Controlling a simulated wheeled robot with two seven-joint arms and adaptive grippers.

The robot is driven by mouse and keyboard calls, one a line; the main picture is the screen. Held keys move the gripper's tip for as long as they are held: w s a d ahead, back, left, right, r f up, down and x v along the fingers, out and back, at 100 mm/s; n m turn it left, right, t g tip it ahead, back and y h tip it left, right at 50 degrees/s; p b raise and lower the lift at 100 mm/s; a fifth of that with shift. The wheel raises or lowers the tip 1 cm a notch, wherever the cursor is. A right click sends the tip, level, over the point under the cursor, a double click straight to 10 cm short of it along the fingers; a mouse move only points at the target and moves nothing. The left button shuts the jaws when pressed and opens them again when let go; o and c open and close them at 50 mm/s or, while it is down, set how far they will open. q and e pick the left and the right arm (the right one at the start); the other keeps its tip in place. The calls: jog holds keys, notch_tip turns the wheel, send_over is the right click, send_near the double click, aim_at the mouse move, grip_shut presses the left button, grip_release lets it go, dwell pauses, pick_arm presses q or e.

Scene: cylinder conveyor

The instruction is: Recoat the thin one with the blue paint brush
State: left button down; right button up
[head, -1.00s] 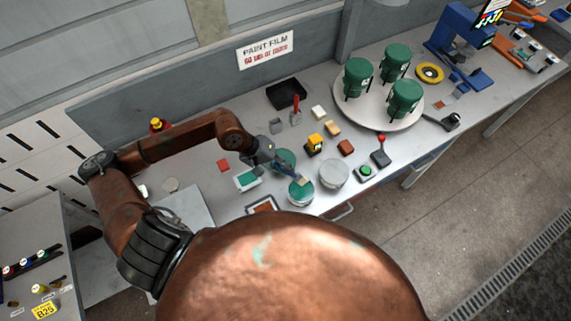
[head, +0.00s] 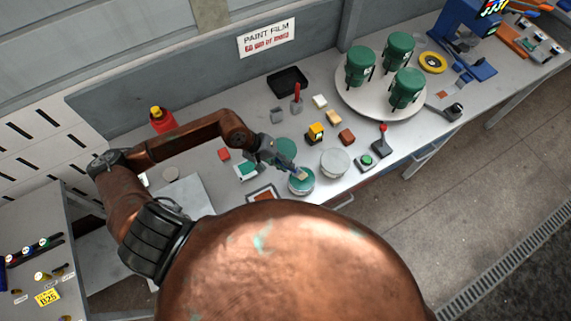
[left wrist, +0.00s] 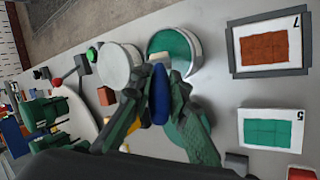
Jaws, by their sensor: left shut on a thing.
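My left gripper (head: 279,162) is shut on the blue paint brush, whose blue handle (left wrist: 159,92) stands between the fingers in the left wrist view. In the head view the tan brush tip (head: 301,176) is over the open tin of green paint (head: 301,187); whether it touches the paint I cannot tell. The tin also shows in the left wrist view (left wrist: 184,46). Several green cylinders on legs, one of them at the front (head: 406,90), stand on a round white platform (head: 375,112). Which is thin I cannot tell. My right gripper is not in view.
A pale round tin (head: 334,163) stands right of the green one. A green disc (head: 284,148) lies behind the gripper. A green button (head: 366,160), a red-knobbed lever (head: 382,142) and small blocks are nearby.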

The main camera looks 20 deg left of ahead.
pick_arm(q)
jog(key=shift+f+b, duration=0.55)
jog(key=shift+b, duration=0.15)
dwell(1.2)
jog(key=shift+s+f+b, duration=0.1)
jog(key=shift+f+b, duration=0.05)
jog(key=shift+b, duration=0.5)
dwell(2.0)
jog(key=shift+r+p, duration=0.6)
jog(key=shift+r, duration=3.05)
